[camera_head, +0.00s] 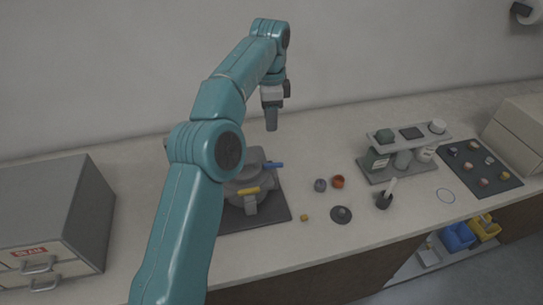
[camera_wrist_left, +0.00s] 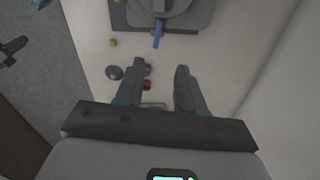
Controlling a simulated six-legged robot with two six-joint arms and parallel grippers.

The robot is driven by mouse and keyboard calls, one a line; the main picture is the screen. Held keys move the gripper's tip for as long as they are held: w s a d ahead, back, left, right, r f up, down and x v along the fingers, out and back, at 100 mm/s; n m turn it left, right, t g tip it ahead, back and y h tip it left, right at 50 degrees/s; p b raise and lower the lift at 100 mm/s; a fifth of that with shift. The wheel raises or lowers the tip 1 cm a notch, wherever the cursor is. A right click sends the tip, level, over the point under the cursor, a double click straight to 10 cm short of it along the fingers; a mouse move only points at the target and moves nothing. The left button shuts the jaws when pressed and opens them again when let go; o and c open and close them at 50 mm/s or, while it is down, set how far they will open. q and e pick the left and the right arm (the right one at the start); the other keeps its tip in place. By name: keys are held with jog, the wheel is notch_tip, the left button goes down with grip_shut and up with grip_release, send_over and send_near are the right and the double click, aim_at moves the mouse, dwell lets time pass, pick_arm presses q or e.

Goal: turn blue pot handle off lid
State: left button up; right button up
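The grey pot (camera_head: 236,181) stands on a dark base plate (camera_head: 265,214), partly hidden behind my left arm. A blue handle (camera_head: 273,164) sticks out from its right side, and a yellow handle (camera_head: 249,190) shows at its front. In the left wrist view the blue handle (camera_wrist_left: 158,33) points toward the gripper from the pot (camera_wrist_left: 168,7) at the top edge. My left gripper (camera_head: 271,128) hangs above and behind the blue handle, apart from it. In the left wrist view its fingers (camera_wrist_left: 160,70) are spread with nothing between them. My right gripper is not identifiable.
Right of the pot are a grey knob (camera_head: 320,185), an orange cup (camera_head: 337,182), a dark disc (camera_head: 341,214) and a small yellow piece (camera_head: 304,218). A grey drawer cabinet (camera_head: 52,222) stands left. A two-tier stand (camera_head: 398,170) is farther right. The wall is behind the counter.

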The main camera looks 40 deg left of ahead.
pick_arm(q)
jog(key=b, duration=0.3)
send_over(269, 164)
notch_tip(269, 164, down, 5)
notch_tip(269, 164, down, 11)
jog(key=shift+w+d+r, duration=0.1)
jog(key=shift+d+r, duration=0.05)
jog(key=shift+r, duration=0.05)
jog(key=shift+f, duration=0.15)
jog(key=shift+s, duration=0.25)
jog(key=shift+w, duration=0.25)
grip_shut()
jog(key=shift+s, duration=0.1)
